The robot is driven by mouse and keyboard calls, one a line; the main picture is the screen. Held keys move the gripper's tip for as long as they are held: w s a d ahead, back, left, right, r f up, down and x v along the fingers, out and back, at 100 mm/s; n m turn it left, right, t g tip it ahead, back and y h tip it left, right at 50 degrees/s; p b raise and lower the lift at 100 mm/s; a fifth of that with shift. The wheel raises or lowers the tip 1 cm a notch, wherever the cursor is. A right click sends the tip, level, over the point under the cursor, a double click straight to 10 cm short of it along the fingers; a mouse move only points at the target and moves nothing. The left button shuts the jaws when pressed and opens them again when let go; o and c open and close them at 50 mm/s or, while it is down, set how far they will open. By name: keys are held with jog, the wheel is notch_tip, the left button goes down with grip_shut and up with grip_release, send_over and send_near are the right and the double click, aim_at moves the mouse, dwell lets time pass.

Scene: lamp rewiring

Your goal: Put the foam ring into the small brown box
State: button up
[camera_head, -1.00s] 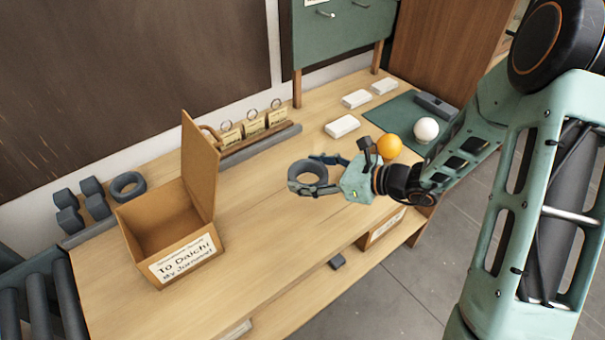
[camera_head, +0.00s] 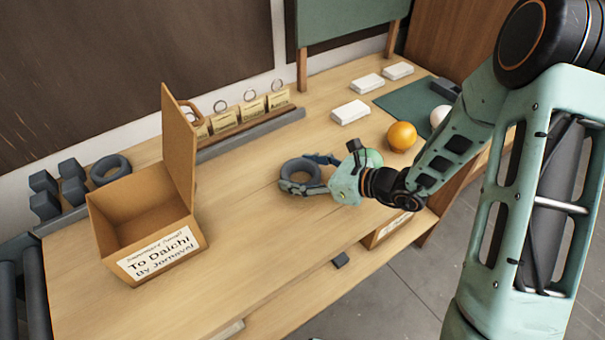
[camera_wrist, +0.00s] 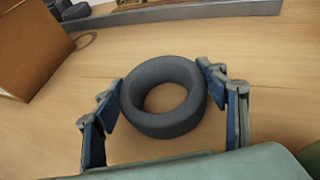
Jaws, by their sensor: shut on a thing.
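The dark grey foam ring (camera_head: 300,171) is between the fingers of my gripper (camera_head: 307,178), over the middle of the workbench. In the wrist view the foam ring (camera_wrist: 164,97) sits with a blue-grey fingertip against each side, and my gripper (camera_wrist: 163,95) is shut on it. Its exact height above the wood cannot be told. The small brown box (camera_head: 146,212) stands open to the left, its lid upright on its right side and a label reading "To Daichi" on its front. A brown panel of the box (camera_wrist: 35,50) shows at the upper left in the wrist view.
A second dark ring (camera_head: 110,169) lies behind the box beside several grey blocks (camera_head: 58,190). A rack with tags (camera_head: 245,115) runs along the back. An orange ball (camera_head: 401,137) and white blocks (camera_head: 351,112) are right. Bare wood lies between the box and my gripper.

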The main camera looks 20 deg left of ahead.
jog(key=shift+f, duration=0.1)
jog(key=o, duration=0.8)
